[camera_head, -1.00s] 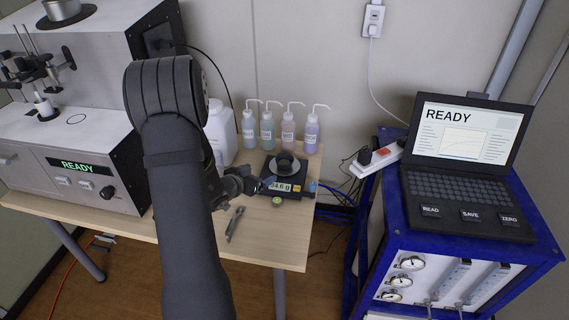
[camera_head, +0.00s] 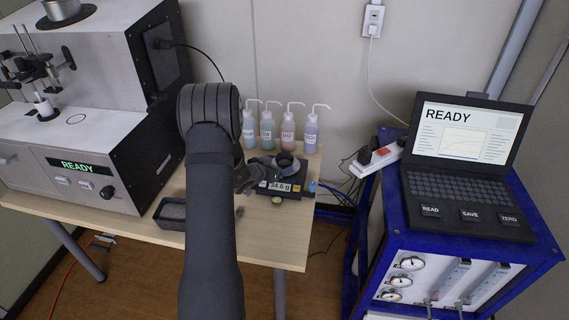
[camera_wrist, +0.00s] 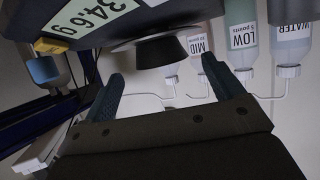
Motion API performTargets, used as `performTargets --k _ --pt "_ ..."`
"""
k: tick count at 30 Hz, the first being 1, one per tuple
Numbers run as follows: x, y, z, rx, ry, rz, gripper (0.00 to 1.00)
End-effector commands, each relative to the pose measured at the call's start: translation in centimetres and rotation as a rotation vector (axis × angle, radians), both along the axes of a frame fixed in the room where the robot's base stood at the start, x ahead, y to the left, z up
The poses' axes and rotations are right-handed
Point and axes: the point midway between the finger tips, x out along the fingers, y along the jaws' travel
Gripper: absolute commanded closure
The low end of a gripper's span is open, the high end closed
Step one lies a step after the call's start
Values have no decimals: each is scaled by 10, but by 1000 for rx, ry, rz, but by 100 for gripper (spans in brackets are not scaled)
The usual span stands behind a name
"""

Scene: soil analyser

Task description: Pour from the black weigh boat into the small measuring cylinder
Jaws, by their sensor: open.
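The black weigh boat (camera_head: 286,161) is a dark round dish sitting on the pan of the balance (camera_head: 283,188), which reads 34.6 g. It also shows in the wrist view (camera_wrist: 150,52), just beyond the fingers. My gripper (camera_head: 262,174) is at the left side of the boat. In the wrist view my gripper (camera_wrist: 165,88) is open, its two fingers apart with nothing between them. I cannot make out the small measuring cylinder for certain; a small blue item (camera_head: 312,187) stands right of the balance and shows in the wrist view (camera_wrist: 46,70).
Several wash bottles (camera_head: 288,130) stand behind the balance. The analyser (camera_head: 70,150) is at the left; a laptop (camera_head: 465,160) sits on the blue cart at the right.

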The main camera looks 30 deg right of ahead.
Motion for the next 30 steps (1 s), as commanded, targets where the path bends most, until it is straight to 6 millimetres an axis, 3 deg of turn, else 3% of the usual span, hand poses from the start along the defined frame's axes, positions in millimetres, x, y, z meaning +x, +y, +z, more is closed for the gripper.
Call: performTargets --k 8,17,24,30 --pt "13 -36 -13 1 0 -1 14" --pt "16 -40 -15 1 0 0 14" --pt "16 -40 -14 1 0 0 55" --pt "16 -40 -14 0 -1 0 55"
